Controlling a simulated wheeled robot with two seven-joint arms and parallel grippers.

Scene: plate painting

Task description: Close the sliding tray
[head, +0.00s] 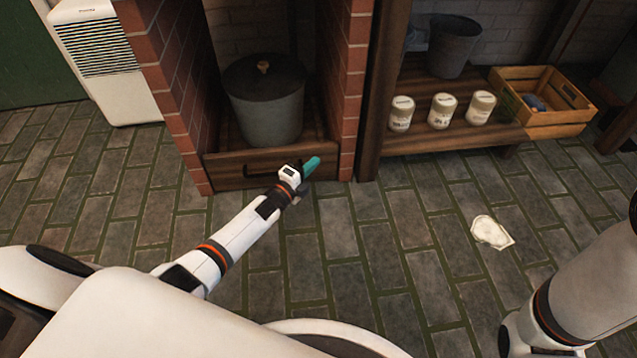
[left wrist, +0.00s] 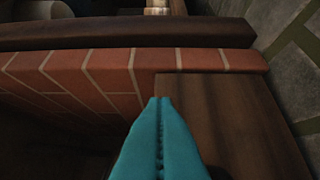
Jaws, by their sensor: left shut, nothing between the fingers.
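The sliding tray (head: 228,177) is a dark wooden drawer with a dark handle, low between two brick pillars. Its front looks about level with the pillars; I cannot tell whether a small gap remains. A grey lidded pot (head: 267,105) stands upright on it. My left gripper (head: 312,166), with teal fingers, is shut and empty at the right part of the tray front. Contact is unclear. In the left wrist view the teal fingers (left wrist: 159,105) point toward brick and a brown wooden panel. My right gripper is out of view.
A wooden shelf at right holds white jars (head: 442,111), a grey bucket (head: 453,46) and a wooden crate (head: 567,118). A pale flat piece (head: 491,232) lies on the tiled floor. A white louvred unit (head: 105,60) stands left. Floor before the tray is otherwise clear.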

